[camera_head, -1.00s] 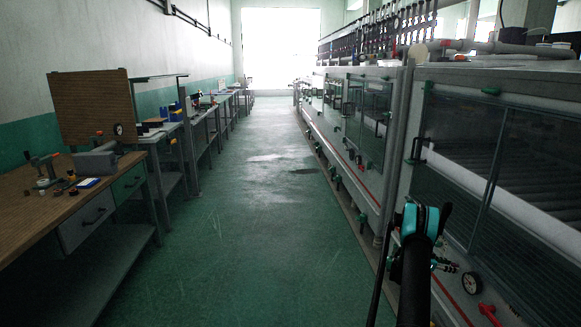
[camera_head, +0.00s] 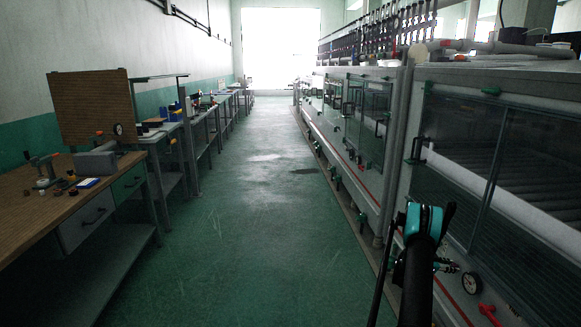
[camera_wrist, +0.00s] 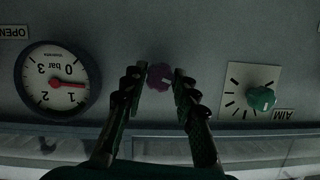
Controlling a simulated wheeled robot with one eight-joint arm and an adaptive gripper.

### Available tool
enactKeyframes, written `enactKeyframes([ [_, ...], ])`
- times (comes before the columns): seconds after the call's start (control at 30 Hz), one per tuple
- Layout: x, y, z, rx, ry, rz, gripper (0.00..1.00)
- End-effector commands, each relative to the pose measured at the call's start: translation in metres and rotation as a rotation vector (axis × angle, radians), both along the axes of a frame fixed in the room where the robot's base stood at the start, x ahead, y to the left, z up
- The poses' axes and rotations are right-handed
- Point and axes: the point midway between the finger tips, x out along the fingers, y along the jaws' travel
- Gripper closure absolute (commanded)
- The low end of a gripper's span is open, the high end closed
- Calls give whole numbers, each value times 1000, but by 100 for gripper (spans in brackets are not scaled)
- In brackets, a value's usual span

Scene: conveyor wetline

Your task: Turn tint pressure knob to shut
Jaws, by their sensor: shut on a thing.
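A purple lobed knob (camera_wrist: 158,76) is on the grey panel in the wrist view, with a pale mark on its face. My gripper (camera_wrist: 160,73) has its two dark fingers on either side of it, shut on it. A round pressure gauge (camera_wrist: 57,82), upside down in this view and marked "bar", is left of the knob; its red needle points right, between the 0 and the 1. An "OPEN" label (camera_wrist: 14,32) is at the far left. In the head view my arm hides the purple knob, and the gauge (camera_head: 471,283) shows at lower right.
A green knob (camera_wrist: 262,98) on a pale dial plate with an "AIM" label is right of my gripper. A red handle (camera_head: 490,312) is low on the machine. A workbench (camera_head: 40,205) stands on the left. The green floor aisle (camera_head: 255,215) is clear.

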Motion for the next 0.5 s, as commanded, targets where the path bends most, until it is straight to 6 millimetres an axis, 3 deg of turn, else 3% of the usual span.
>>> enactKeyframes([
  [0.33,-1,0,0,3,-37,-1,92],
  [0.5,-2,0,0,15,-185,-1,92],
])
